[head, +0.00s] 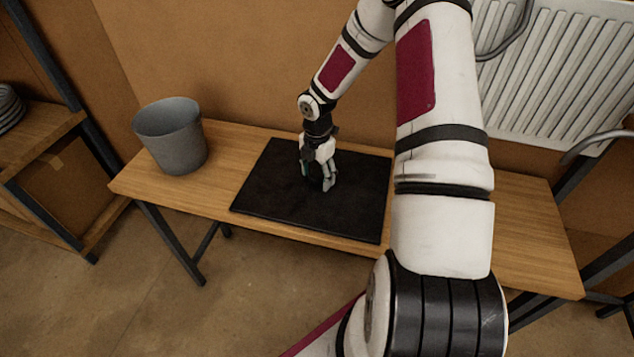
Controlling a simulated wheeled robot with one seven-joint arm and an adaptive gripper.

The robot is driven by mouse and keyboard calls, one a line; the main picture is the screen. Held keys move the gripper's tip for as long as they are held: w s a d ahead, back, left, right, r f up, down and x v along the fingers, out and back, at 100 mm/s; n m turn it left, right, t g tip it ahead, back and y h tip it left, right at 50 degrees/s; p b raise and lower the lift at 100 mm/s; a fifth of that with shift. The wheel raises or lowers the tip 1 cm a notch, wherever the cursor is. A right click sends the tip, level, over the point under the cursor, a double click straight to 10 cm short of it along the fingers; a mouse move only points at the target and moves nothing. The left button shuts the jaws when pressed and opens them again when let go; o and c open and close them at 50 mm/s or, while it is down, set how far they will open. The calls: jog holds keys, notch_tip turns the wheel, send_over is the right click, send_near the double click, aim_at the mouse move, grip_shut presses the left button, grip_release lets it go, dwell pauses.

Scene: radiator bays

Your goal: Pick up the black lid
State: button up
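My gripper (322,184) points down at the black mat (265,195) on the wooden table, with its fingertips at or just above the mat's middle. I cannot make out the black lid: any dark shape at the fingertips blends into the mat. The view is too small and the fingers overlap too much to tell whether the gripper is open, shut or holding something.
A grey bucket (172,138) stands on the left end of the wooden table (220,140). A white radiator (560,70) hangs on the wall at the right. A shelf (35,140) with stacked plates (8,108) is at far left. My arm hides part of the table's right side.

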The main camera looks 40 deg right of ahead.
grip_shut()
jog(key=shift+r, duration=0.15)
